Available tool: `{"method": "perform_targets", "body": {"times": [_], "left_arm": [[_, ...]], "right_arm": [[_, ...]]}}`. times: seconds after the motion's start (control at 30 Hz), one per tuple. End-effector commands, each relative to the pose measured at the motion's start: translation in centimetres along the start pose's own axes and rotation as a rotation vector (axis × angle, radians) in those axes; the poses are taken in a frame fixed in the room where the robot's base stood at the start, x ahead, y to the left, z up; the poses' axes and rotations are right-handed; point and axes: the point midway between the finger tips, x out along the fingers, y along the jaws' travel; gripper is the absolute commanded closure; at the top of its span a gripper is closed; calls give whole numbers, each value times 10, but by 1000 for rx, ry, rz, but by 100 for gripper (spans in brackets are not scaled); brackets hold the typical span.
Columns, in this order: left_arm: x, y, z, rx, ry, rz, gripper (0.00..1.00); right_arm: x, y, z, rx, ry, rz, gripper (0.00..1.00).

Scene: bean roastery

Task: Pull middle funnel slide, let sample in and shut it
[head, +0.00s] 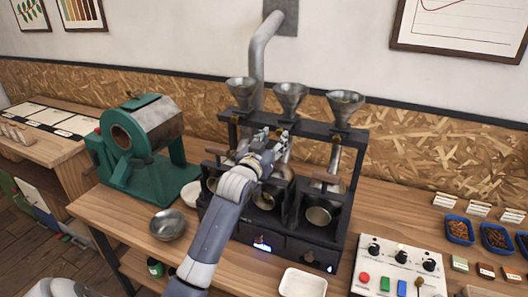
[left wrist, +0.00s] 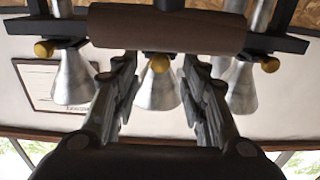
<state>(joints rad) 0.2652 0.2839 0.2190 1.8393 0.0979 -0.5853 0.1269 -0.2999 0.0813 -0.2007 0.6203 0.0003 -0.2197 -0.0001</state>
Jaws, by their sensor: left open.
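The roaster stand holds three metal funnels in a row; the middle funnel (head: 290,97) has a bowl-like top and a tube below it. My left gripper (head: 272,135) is in front of that tube and hides the middle slide in the head view. In the left wrist view, which looks upside down, my left gripper (left wrist: 160,68) is open. A brown wooden slide handle (left wrist: 167,30) lies crosswise just past its fingertips; I cannot tell whether they touch. The middle funnel (left wrist: 158,90) shows between the fingers, with a brass knob beside it. My right gripper is not in view.
The left funnel (head: 241,91) and right funnel (head: 345,104) stand close on either side. The right slide's wooden handle (head: 326,177) sticks out nearby. A green drum roaster (head: 140,150), a metal bowl (head: 167,224), a white dish (head: 302,283) and a control box (head: 398,268) surround the stand.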

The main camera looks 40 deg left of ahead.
Motion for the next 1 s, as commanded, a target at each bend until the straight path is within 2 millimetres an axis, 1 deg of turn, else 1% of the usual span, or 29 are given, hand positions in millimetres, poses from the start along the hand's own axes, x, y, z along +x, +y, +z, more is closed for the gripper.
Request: {"method": "perform_targets", "body": {"times": [0.03, 0.2, 0.3, 0.43, 0.53, 0.67, 0.93, 1.0], "left_arm": [[-11, 0, 2, 0, -2, 0, 60], [-45, 0, 1, 0, -2, 0, 60], [-62, 0, 1, 0, -1, 0, 60], [-78, 0, 1, 0, -2, 0, 60], [-86, 0, 0, 0, -1, 0, 60], [-89, 0, 0, 0, -1, 0, 60], [-88, 1, 0, -1, 0, 2, 60], [-85, 9, -1, -5, 4, 16, 60]], "right_arm": [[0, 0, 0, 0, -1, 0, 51], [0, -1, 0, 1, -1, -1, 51], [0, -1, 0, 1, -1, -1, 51], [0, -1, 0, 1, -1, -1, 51], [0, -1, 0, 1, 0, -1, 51], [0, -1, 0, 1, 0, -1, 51], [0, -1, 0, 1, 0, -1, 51], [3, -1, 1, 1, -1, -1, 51]]}}
